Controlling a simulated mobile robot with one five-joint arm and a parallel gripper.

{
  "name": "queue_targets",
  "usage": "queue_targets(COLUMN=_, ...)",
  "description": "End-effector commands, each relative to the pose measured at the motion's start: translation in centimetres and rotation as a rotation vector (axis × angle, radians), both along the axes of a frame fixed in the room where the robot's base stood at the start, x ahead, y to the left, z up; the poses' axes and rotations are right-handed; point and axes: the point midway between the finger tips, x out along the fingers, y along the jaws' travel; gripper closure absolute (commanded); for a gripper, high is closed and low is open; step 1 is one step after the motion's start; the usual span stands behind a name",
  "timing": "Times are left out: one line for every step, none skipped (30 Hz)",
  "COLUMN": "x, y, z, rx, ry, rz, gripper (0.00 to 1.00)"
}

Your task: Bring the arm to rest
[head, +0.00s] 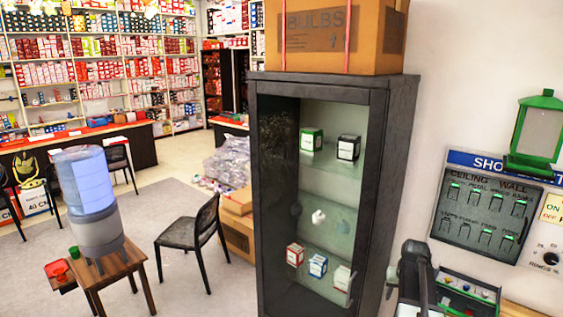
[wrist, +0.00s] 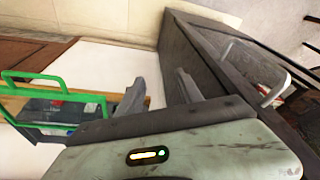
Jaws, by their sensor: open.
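My gripper (wrist: 158,92) shows in the wrist view with its two grey fingers apart and nothing between them. The tall dark cabinet (wrist: 215,60) stands just beyond and to the right of the fingers there, with its pale handle (wrist: 272,82) at the right. A green frame (wrist: 55,92) is at the left of that view, apart from the fingers. In the head view a dark part of my arm (head: 416,275) stands at the lower right, beside the cabinet (head: 388,200). The fingers cannot be made out in the head view.
A cardboard box (head: 335,35) sits on the cabinet. A switch panel (head: 487,215) and green lantern (head: 538,130) are on the right wall. A chair (head: 190,235), a wooden stool (head: 115,272) with a water dispenser (head: 88,190), and open carpet (head: 170,200) lie to the left.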

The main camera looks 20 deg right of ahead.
Motion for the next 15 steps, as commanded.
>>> queue_targets(x=0.9, y=4.9, z=-1.3, rx=0.011, ry=0.018, rz=0.057, gripper=0.57)
queue_targets(x=1.3, y=7.6, z=-1.7, rx=0.018, ry=0.031, rz=0.089, gripper=0.57)
queue_targets(x=1.8, y=11.1, z=-2.3, rx=0.025, ry=0.048, rz=0.129, gripper=0.57)
queue_targets(x=1.9, y=13.7, z=-2.7, rx=0.031, ry=0.063, rz=0.159, gripper=0.57)
queue_targets(x=2.0, y=16.3, z=-3.1, rx=0.035, ry=0.076, rz=0.191, gripper=0.57)
queue_targets(x=1.9, y=19.8, z=-3.7, rx=0.04, ry=0.097, rz=0.232, gripper=0.57)
queue_targets(x=1.7, y=22.4, z=-4.1, rx=0.043, ry=0.112, rz=0.263, gripper=0.57)
queue_targets(x=1.4, y=24.9, z=-4.5, rx=0.046, ry=0.128, rz=0.295, gripper=0.57)
queue_targets(x=0.8, y=28.1, z=-5.0, rx=0.048, ry=0.147, rz=0.335, gripper=0.57)
queue_targets(x=0.3, y=30.3, z=-5.3, rx=0.05, ry=0.163, rz=0.363, gripper=0.57)
queue_targets(x=-0.2, y=32.3, z=-5.6, rx=0.05, ry=0.176, rz=0.389, gripper=0.57)
queue_targets(x=-1.0, y=34.6, z=-6.0, rx=0.049, ry=0.194, rz=0.422, gripper=0.57)
queue_targets(x=-1.5, y=36.1, z=-6.2, rx=0.048, ry=0.204, rz=0.442, gripper=0.57)
queue_targets(x=-2.0, y=37.4, z=-6.3, rx=0.046, ry=0.215, rz=0.461, gripper=0.57)
queue_targets(x=-2.6, y=38.8, z=-6.5, rx=0.045, ry=0.227, rz=0.481, gripper=0.57)
